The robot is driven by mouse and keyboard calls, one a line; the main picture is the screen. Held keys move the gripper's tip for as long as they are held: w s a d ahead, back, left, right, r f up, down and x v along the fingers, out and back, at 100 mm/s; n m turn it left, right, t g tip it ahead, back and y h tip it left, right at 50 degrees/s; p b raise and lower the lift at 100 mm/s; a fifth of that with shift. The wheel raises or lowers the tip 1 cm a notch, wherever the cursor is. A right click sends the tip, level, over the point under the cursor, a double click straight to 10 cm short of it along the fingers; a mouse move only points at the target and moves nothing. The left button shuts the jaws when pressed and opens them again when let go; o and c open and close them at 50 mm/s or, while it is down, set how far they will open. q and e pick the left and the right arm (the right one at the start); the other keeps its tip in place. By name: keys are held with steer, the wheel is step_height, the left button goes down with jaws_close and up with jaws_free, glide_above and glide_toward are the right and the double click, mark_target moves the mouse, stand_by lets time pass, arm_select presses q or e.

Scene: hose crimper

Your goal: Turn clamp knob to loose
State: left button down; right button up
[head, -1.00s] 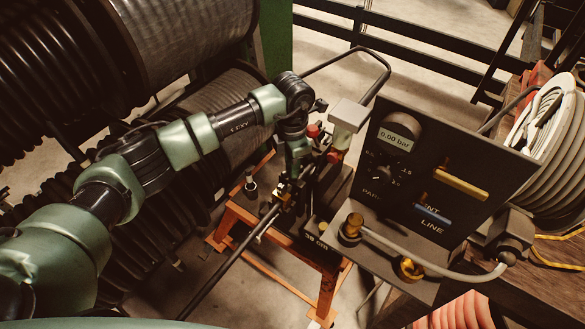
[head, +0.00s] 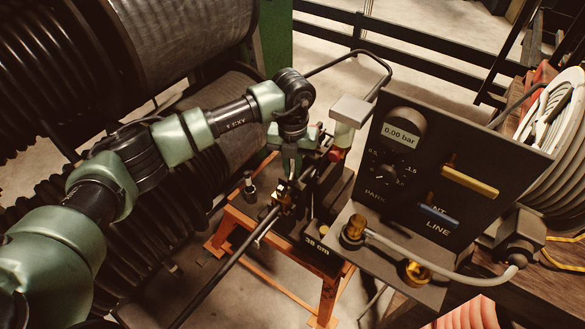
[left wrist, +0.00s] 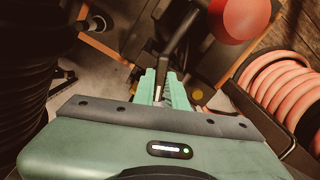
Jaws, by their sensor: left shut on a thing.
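My left gripper (head: 286,186) reaches down to the clamp above the orange stand. In the left wrist view its green fingers (left wrist: 166,90) are close together on a small grey, ribbed piece, which seems to be the clamp knob (left wrist: 168,92). The fingers hide most of it, and its turned position cannot be read. A brass-coloured fitting (head: 283,197) shows by the fingertips, beside a black hose (head: 225,265) that runs to the lower left. My right gripper is not in view.
A dark panel (head: 455,140) with a 0.00 bar display, a dial and gold and blue levers stands right of the gripper. A red ball (left wrist: 240,15) is close by in the left wrist view. Large hose drums (head: 190,40) fill the left. The orange stand (head: 328,295) is below.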

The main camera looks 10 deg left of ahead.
mark_target(292, 171)
arm_select(q)
steer(key=n, duration=0.6)
steer(key=shift+r, duration=0.1)
steer(key=n, duration=0.4)
steer(key=shift+w+n, duration=0.1)
steer(key=shift+n, duration=1.5)
steer(key=c, duration=1.4)
jaws_free()
steer(key=shift+c, duration=0.2)
step_height(292, 171, up, 8)
steer(key=shift+f+b, duration=0.1)
steer(key=shift+b, duration=0.55)
